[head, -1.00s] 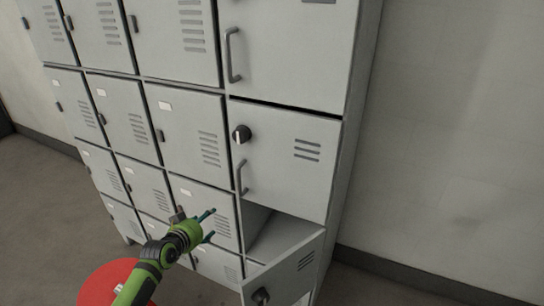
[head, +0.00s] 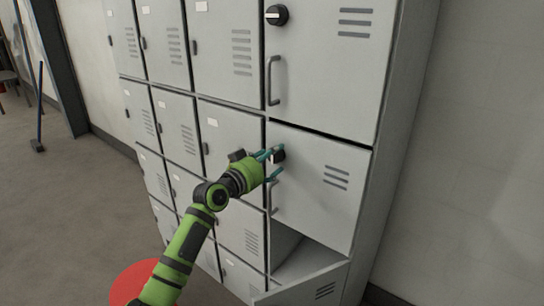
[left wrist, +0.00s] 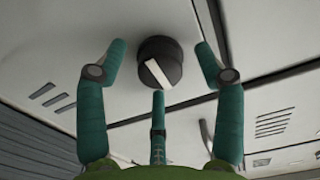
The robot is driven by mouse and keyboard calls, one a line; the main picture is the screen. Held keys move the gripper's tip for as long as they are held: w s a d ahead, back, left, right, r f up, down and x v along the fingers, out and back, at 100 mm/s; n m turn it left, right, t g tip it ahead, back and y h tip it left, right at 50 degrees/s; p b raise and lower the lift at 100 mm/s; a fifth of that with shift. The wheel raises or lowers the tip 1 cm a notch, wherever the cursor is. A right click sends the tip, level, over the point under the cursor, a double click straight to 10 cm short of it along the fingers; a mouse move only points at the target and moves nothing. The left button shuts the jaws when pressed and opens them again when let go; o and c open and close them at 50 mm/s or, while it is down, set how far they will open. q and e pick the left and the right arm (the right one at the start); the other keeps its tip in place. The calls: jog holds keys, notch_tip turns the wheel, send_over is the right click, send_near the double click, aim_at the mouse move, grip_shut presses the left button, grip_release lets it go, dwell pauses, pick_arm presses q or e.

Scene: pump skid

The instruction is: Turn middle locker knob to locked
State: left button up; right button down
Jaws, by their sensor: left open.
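The middle locker door (head: 312,200) is shut, with a black knob (head: 279,155) near its upper left corner and a handle below. My left gripper (head: 275,164) is open at this knob, its teal fingers partly covering it. In the left wrist view the round black knob (left wrist: 157,60) sits between the spread fingertips of my left gripper (left wrist: 160,66). A visible gap separates the side fingers from it. Its white pointer bar slants from upper left to lower right in that view. I cannot tell whether the lower finger touches it. My right gripper is not in view.
The locker above has a similar knob (head: 276,15) with a level white pointer, and a handle (head: 273,80). Below the middle door is an open compartment with its door (head: 318,288) swung outward. Smaller lockers (head: 230,130) stand left.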

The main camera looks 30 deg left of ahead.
pick_arm(q)
jog(key=shift+w, duration=0.15)
jog(key=c, duration=1.2)
jog(key=shift+o, duration=0.2)
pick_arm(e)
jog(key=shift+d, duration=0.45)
pick_arm(q)
jog(key=shift+n, duration=0.3)
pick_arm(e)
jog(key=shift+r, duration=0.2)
pick_arm(q)
jog(key=n+p, duration=0.1)
jog(key=n, duration=0.2)
jog(key=shift+n+p, duration=0.3)
jog(key=n+p, duration=0.1)
jog(key=n, duration=0.3)
jog(key=shift+r+n+p, duration=0.1)
jog(key=shift+n+p, duration=0.2)
jog(key=shift+p, duration=0.05)
jog(key=n+p, duration=0.2)
jog(key=n, duration=0.2)
jog(key=shift+n+p, duration=0.85)
jog(key=shift+n, duration=1.65)
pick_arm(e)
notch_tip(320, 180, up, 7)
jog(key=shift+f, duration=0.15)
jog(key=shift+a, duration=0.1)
